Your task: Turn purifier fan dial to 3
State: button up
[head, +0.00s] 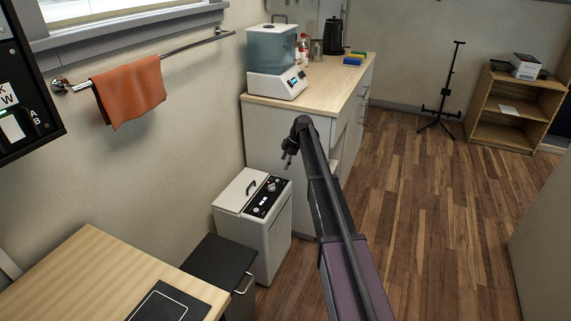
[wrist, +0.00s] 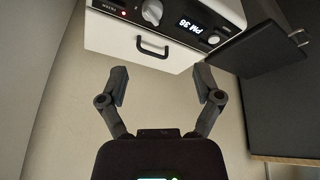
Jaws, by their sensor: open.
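The purifier (head: 236,231) is a white box on the floor against the wall, with a black handle and a black control panel (head: 265,199) on top. The panel carries light round knobs. In the wrist view the purifier (wrist: 126,42) fills the top, its panel inverted, with a lit display (wrist: 188,27) reading "PM 38". One dial (wrist: 152,12) and another round knob (wrist: 196,41) flank the display. Which knob sets the fan, and its number, I cannot read. My gripper (wrist: 162,83) is open and empty, apart from the purifier; it hangs just above it in the head view (head: 289,158).
A black cabinet (head: 218,262) stands close beside the purifier, and a wooden desk (head: 85,270) is in front. The counter (head: 325,85) behind holds a blue-tank appliance (head: 277,62) and a kettle (head: 334,35). An orange towel (head: 130,92) hangs on the wall.

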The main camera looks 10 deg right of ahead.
jog(key=s+a+r+m+p, duration=0.2)
jog(key=s+r+p, duration=0.3)
jog(key=s, duration=0.4)
jog(key=s+a+r+m+h+p, duration=0.1)
jog(key=s+a+r+m+p, duration=0.1)
jog(key=s+r+m+p, duration=0.3)
jog(key=s, duration=0.4)
jog(key=shift+s+r+g+h+p, duration=0.2)
jog(key=shift+s+g+h+p, duration=0.05)
jog(key=shift+g+h+p, duration=0.1)
jog(key=s+a+m+h, duration=0.2)
jog(key=s+m, duration=0.8)
jog(key=s, duration=1.5)
notch_tip(320, 180, up, 15)
jog(key=p, duration=1.5)
jog(key=shift+d, duration=0.2)
jog(key=shift+f+h, duration=0.1)
jog(key=shift+h, duration=0.15)
